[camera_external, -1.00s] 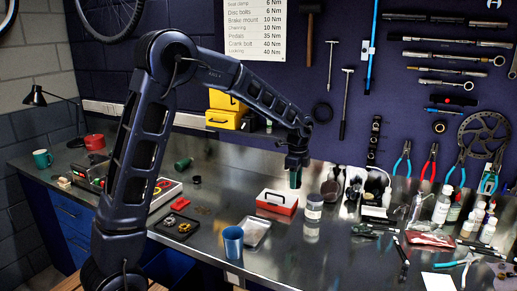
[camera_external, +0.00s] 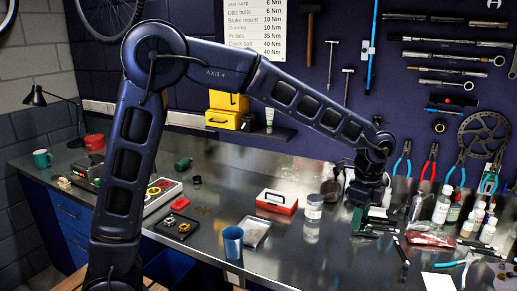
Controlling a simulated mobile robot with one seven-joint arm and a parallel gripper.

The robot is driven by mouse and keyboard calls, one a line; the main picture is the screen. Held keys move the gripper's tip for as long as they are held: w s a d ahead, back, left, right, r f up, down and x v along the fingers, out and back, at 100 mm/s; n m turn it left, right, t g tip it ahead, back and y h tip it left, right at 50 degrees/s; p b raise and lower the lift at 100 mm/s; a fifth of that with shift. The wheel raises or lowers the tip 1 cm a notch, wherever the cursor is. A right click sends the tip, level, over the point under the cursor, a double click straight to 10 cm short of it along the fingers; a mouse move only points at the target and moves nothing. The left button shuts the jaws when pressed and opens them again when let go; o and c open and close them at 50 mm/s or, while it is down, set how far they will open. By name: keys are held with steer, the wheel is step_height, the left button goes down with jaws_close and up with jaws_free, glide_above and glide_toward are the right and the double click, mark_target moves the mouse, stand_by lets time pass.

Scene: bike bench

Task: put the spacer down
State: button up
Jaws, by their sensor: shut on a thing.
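My wrist and the dim light hide most of the grip.
Dark tools and small parts (camera_external: 380,224) lie close to my gripper on the right. A clear jar (camera_external: 314,206), a red and white box (camera_external: 277,201), a metal tray (camera_external: 255,231) and a blue cup (camera_external: 233,242) stand to the left.

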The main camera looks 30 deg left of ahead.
mark_target(348, 279)
step_height(348, 279, down, 20)
steer(key=shift+s+d+r, duration=0.1)
stand_by(0.6)
steer(key=o, duration=1)
steer(key=shift+f, duration=0.2)
steer(key=shift+c, duration=0.2)
steer(key=shift+r, duration=0.1)
